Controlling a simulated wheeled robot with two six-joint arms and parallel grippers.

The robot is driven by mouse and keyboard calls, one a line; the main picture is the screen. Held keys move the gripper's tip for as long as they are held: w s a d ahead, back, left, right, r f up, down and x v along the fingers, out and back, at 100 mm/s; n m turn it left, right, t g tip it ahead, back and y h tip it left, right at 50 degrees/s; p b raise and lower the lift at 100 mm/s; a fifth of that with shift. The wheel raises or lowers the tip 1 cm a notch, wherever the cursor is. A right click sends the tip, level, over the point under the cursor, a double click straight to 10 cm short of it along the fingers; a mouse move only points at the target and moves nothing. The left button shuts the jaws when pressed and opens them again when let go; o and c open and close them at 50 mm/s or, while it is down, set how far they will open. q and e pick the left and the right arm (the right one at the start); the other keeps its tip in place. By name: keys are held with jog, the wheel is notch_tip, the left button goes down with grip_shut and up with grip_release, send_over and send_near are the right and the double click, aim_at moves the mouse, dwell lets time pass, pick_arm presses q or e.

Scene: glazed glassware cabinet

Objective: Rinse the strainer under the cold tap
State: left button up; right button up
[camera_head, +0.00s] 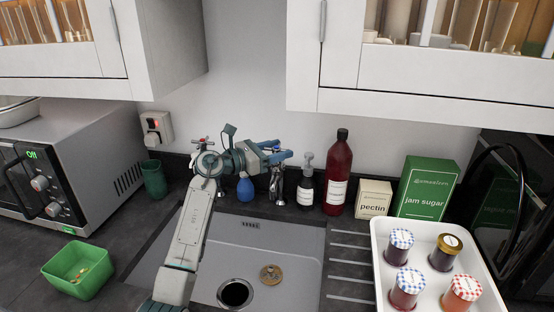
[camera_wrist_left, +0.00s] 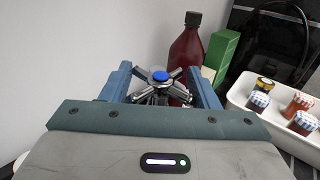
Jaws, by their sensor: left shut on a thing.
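The strainer (camera_head: 270,274), a small round brownish disc, lies on the floor of the grey sink (camera_head: 290,243), right of the dark drain hole (camera_head: 235,293). The cold tap (camera_head: 277,186) stands behind the sink. Its cross-shaped handle with a blue cap (camera_wrist_left: 160,76) is between the blue fingers of my left gripper (camera_head: 284,153) in the wrist view. The gripper is shut on this handle, well above and behind the strainer. My arm hides part of the sink's left side. I see no water running. My right gripper is not in view.
A dark soap bottle (camera_head: 306,184), a red-brown bottle (camera_head: 338,175), a pectin box (camera_head: 374,198) and a jam sugar box (camera_head: 428,186) stand right of the tap. A white tray (camera_head: 381,236) holds several jars. A green tub (camera_head: 78,269) sits left. Wall cabinets hang above.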

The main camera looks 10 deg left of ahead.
pick_arm(q)
jog(key=shift+r, duration=0.1)
dwell(0.3)
jog(key=o, duration=0.9)
jog(key=shift+r, duration=0.15)
notch_tip(320, 180, up, 4)
jog(key=p, duration=0.2)
jog(key=shift+p, duration=0.4)
jog(key=s+d+p, duration=0.3)
jog(key=s+p, duration=0.2)
jog(key=s, duration=1)
jog(key=shift+s+r+p, duration=0.3)
jog(key=shift+s+p, duration=0.05)
jog(key=shift+s, duration=0.05)
